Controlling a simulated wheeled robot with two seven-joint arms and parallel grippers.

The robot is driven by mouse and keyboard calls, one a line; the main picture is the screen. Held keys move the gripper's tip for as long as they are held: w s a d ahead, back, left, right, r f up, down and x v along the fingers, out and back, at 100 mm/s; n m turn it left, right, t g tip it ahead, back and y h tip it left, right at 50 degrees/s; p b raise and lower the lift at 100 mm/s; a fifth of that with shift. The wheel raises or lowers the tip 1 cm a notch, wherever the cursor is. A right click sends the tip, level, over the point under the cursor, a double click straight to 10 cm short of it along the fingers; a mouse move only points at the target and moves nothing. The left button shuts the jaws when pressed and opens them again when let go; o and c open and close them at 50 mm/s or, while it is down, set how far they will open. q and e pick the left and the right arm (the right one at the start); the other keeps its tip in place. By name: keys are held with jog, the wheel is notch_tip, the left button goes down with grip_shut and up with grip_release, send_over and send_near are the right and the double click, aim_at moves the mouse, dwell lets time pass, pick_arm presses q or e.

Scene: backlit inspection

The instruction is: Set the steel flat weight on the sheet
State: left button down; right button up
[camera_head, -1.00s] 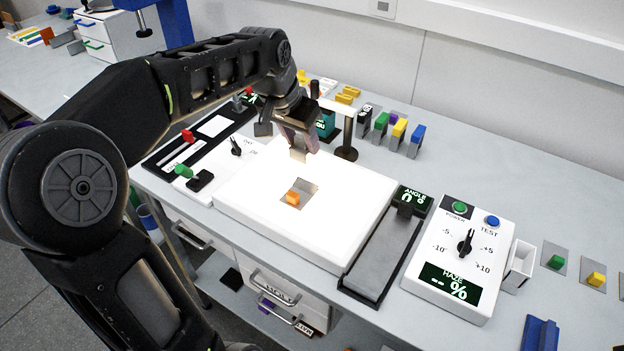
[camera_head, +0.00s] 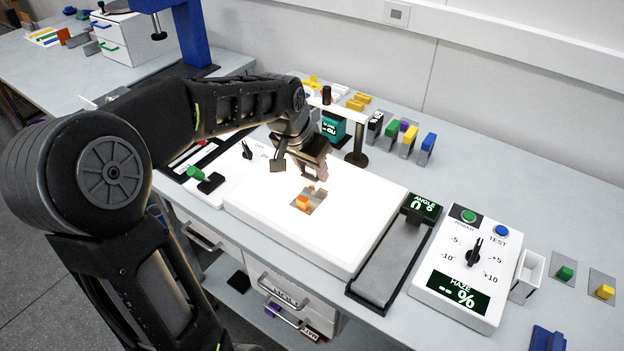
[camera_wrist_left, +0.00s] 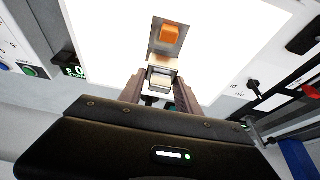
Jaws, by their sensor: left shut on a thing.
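The sheet (camera_head: 320,199) is a small grey square on the bright light panel; it also shows in the left wrist view (camera_wrist_left: 156,33). An orange block (camera_head: 302,203) stands on it and also shows in the left wrist view (camera_wrist_left: 170,34). My left gripper (camera_head: 317,176) is over the sheet's far edge. In the left wrist view, its fingers (camera_wrist_left: 160,82) are shut on the steel flat weight (camera_wrist_left: 160,77), a pale, shiny block. Whether the weight touches the sheet I cannot tell. My right gripper is not in view.
A post with an arm (camera_head: 357,140) and several coloured blocks stand behind the panel.

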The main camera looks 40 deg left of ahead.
aim_at(310, 177)
pick_arm(q)
notch_tip(310, 177, down, 4)
jog(key=shift+r, duration=0.2)
jog(key=shift+f, duration=0.2)
jog(key=c, duration=0.9)
grip_release()
jog(key=shift+o, duration=0.2)
